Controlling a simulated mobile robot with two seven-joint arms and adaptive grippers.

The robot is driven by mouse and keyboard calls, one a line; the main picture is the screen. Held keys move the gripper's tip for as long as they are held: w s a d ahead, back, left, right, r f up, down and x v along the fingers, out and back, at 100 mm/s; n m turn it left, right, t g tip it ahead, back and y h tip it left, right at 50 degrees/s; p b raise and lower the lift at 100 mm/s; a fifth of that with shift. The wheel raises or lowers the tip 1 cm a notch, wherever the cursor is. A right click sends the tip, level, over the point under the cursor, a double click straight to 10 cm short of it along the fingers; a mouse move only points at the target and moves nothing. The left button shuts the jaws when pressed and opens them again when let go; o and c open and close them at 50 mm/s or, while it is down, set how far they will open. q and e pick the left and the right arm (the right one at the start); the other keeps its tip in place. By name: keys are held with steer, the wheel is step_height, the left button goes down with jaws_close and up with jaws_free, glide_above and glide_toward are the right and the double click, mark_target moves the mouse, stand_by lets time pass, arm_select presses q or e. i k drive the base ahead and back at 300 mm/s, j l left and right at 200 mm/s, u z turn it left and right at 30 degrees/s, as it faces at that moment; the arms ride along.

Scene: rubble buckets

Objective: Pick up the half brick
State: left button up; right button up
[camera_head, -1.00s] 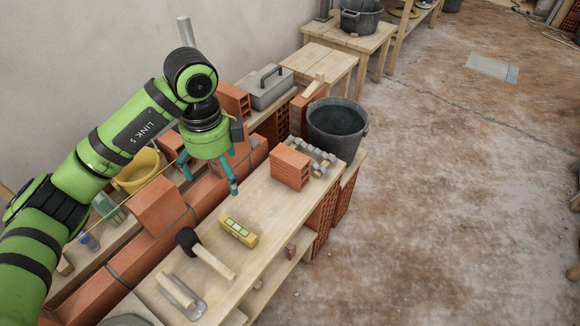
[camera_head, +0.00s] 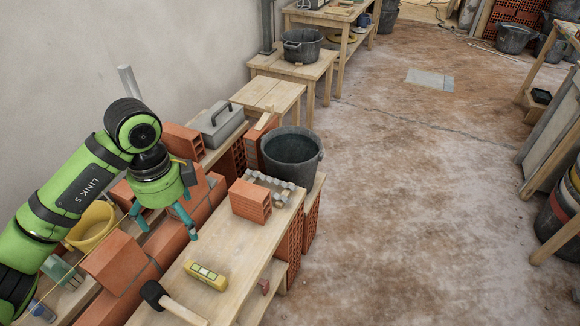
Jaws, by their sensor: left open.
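A short orange-red hollow brick (camera_head: 250,200), which looks like the half brick, sits on the pale wooden bench (camera_head: 228,249) beside a grey egg-crate-like piece. A much smaller red piece (camera_head: 264,286) lies on the shelf below the bench top. My left gripper (camera_head: 165,223) is open and empty, fingers pointing down. In the picture it is left of the hollow brick, over the brick wall along the bench, and apart from the brick. My right gripper is out of view.
A yellow level (camera_head: 206,277) and a black-headed mallet (camera_head: 172,303) lie on the bench. A dark bucket (camera_head: 292,156) stands behind the brick. A grey toolbox (camera_head: 218,124) and yellow bucket (camera_head: 92,227) are nearby. The floor on the right is largely clear.

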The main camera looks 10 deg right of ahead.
mark_target(248, 201)
steer(key=i+l+u, duration=0.25)
steer(key=i+l, duration=0.15)
steer(key=l, duration=0.25)
steer(key=i+l+u, duration=0.15)
steer(key=l, duration=0.2)
steer(key=i+l+u, duration=0.15)
steer(key=l, duration=0.25)
steer(key=i+l+u, duration=0.15)
steer(key=l, duration=0.2)
